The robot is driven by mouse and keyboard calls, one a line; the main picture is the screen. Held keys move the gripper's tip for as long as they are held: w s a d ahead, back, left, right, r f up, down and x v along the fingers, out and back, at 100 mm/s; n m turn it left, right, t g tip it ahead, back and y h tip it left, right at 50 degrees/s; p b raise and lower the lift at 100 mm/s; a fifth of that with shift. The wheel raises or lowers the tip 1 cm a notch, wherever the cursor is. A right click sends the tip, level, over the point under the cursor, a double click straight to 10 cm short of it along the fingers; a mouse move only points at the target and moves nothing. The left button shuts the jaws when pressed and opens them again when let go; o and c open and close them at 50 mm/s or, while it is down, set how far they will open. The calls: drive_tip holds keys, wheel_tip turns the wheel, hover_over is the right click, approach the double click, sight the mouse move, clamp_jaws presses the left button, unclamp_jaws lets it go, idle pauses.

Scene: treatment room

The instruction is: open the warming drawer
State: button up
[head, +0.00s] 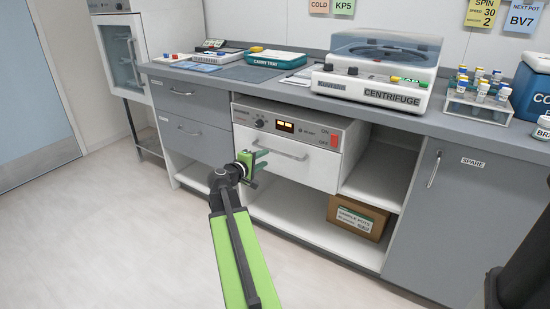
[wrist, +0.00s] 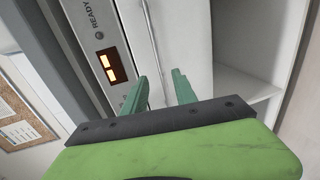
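The warming drawer (head: 300,169) is a white front with a silver bar handle (head: 280,150), set under the counter below a grey control panel (head: 290,128). It looks shut. My gripper (head: 263,158) is in front of the drawer, near the left end of the handle. In the wrist view, my gripper (wrist: 158,84) has its two green fingers apart, with nothing held. The handle (wrist: 153,35) runs lengthwise towards the gap between the fingers. Whether the fingertips reach around the bar cannot be told. The drawer front (wrist: 183,35) fills the middle of the wrist view.
Grey drawers (head: 193,97) are to the left. An open shelf below holds a cardboard box (head: 357,217), and a grey SPARE cabinet (head: 455,220) stands at right. A centrifuge (head: 375,75) sits on the counter above. The floor (head: 120,220) at left is clear.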

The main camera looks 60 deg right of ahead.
sight(276, 152)
drive_tip(key=d, duration=0.3)
drive_tip(key=d+f+b, duration=0.1)
drive_tip(key=d, duration=0.2)
drive_tip(key=d+f, duration=0.1)
drive_tip(key=d, duration=0.3)
drive_tip(key=shift+b, duration=0.3)
drive_tip(key=shift+c, duration=0.3)
clamp_jaws()
drive_tip(key=shift+a, duration=0.1)
idle(0.3)
